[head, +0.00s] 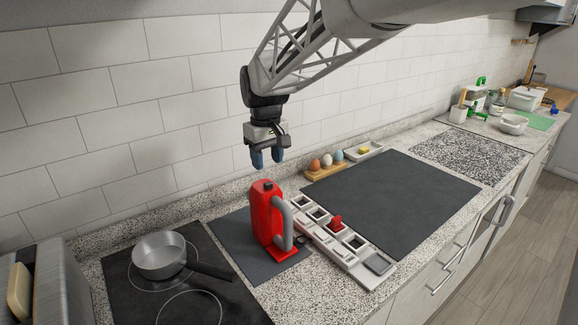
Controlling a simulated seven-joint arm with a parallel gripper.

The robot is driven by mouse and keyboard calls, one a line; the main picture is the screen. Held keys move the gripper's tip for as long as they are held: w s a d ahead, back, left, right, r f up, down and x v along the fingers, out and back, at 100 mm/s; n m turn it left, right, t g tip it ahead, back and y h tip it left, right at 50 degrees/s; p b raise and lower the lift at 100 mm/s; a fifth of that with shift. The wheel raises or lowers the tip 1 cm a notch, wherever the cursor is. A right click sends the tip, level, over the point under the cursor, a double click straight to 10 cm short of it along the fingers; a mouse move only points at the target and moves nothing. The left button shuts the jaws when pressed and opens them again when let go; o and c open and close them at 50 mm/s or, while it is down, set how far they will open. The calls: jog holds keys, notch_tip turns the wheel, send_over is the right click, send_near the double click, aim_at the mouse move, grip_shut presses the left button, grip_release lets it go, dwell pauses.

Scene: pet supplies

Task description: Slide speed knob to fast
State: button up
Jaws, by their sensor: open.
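A red appliance (264,219) with a grey handle (284,222) stands upright on a dark mat (232,232), left of the middle of the counter. A small black part (267,184) shows on its top; I cannot tell whether this is the speed knob, and no speed markings are readable. My gripper (267,161) points down above the appliance, its two bluish fingertips apart, open and empty. It appears clear of the appliance's top.
A white compartment strip (371,278) with a small red piece (336,222) lies right of the appliance. A pan (159,254) sits on the hob at left. Eggs in a wooden holder (325,172) stand behind. The large dark mat (400,200) is bare.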

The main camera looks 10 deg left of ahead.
aim_at(268, 183)
jog(key=shift+f, duration=3.35)
jog(key=shift+c, duration=0.2)
grip_shut()
